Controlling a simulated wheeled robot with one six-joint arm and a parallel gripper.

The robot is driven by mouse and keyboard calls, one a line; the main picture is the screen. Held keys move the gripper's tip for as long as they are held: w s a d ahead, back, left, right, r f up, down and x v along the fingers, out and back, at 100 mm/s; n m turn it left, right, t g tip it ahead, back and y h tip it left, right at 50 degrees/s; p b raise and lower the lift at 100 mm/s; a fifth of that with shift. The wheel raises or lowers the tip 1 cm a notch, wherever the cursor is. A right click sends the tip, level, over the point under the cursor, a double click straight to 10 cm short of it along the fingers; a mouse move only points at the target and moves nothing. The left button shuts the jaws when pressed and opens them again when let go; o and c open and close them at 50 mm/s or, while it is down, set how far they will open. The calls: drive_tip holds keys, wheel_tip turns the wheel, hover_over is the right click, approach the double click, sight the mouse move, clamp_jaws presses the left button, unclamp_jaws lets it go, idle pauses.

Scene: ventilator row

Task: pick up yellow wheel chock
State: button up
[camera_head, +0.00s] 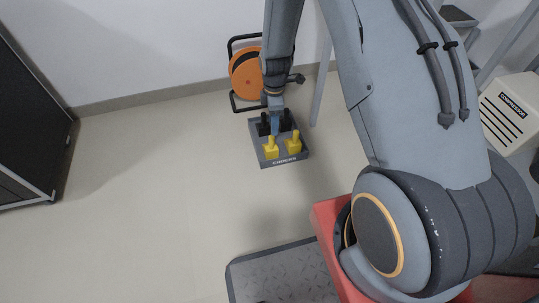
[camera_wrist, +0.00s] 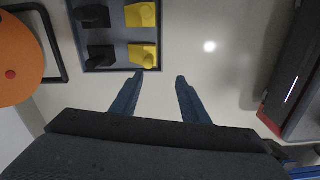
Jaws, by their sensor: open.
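Two yellow wheel chocks sit side by side at the near side of a grey tray (camera_head: 256,158) on the floor in the head view, a left one (camera_head: 271,149) and a right one (camera_head: 293,144). In the wrist view the yellow chocks (camera_wrist: 141,14) and (camera_wrist: 143,55) lie in the tray (camera_wrist: 113,67) at the top. Two black chocks (camera_wrist: 92,16) and (camera_wrist: 101,56) share the tray. My gripper (camera_wrist: 160,77) is open and empty. Its fingertips are just beside the tray's edge in the wrist view. In the head view my arm partly hides the black chocks.
An orange cable reel (camera_head: 245,76) with a black frame stands behind the tray by the wall; it shows at left in the wrist view (camera_wrist: 18,62). A dark cabinet (camera_head: 28,120) stands at far left. The floor left of the tray is clear.

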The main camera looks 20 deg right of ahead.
sight(272, 138)
drive_tip(key=shift+n, duration=0.9)
drive_tip(key=f+b, duration=0.1)
drive_tip(key=f, duration=0.1)
drive_tip(key=w+f, duration=0.1)
drive_tip(key=f, duration=0.2)
drive_tip(key=w+f+b, duration=0.1)
drive_tip(key=f, duration=0.2)
drive_tip(key=shift+f+b, duration=0.2)
drive_tip(key=shift+b, duration=0.1)
wheel_tip(272, 138, down, 2)
drive_tip(key=shift+f+b, duration=0.15)
drive_tip(key=shift+b, duration=0.35)
drive_tip(key=shift+w+d+f+b, duration=0.1)
drive_tip(key=shift+w+f+b, duration=0.1)
drive_tip(key=shift+f+b, duration=0.85)
drive_tip(key=shift+w+f+b, duration=0.15)
drive_tip(key=shift+f+b, duration=0.3)
drive_tip(key=shift+f, duration=1.1)
drive_tip(key=shift+r, duration=0.1)
clamp_jaws()
